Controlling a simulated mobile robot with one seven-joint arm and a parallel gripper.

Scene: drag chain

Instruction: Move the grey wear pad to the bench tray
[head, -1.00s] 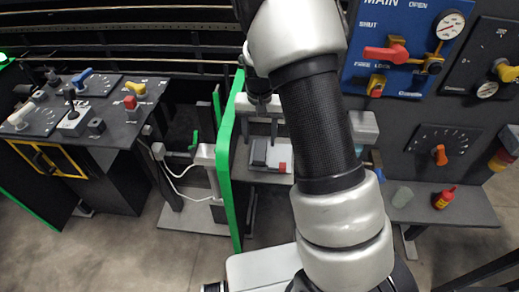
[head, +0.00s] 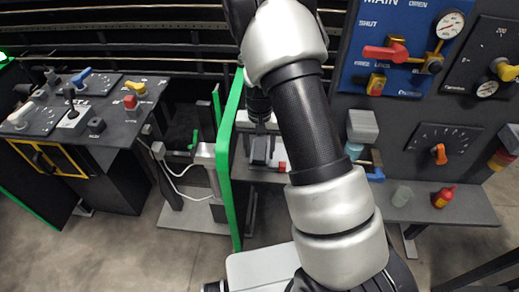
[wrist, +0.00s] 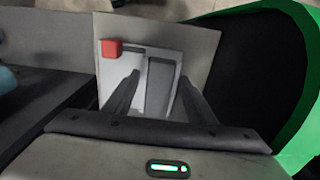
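A dark grey slab, apparently the wear pad (wrist: 160,85), lies on a lighter grey plate (wrist: 140,92) in the wrist view. It also shows small in the head view (head: 260,151), below my gripper. My gripper (wrist: 159,77) points down over it, with its fingers apart, one on each side of the slab. A gap shows between the fingers; I cannot tell whether either touches the slab. A red cube (wrist: 111,48) sits at the plate's far left corner. I cannot pick out the bench tray for certain.
A green-edged panel (head: 228,165) stands close to the left of my gripper. A control desk (head: 120,118) stands at the left.

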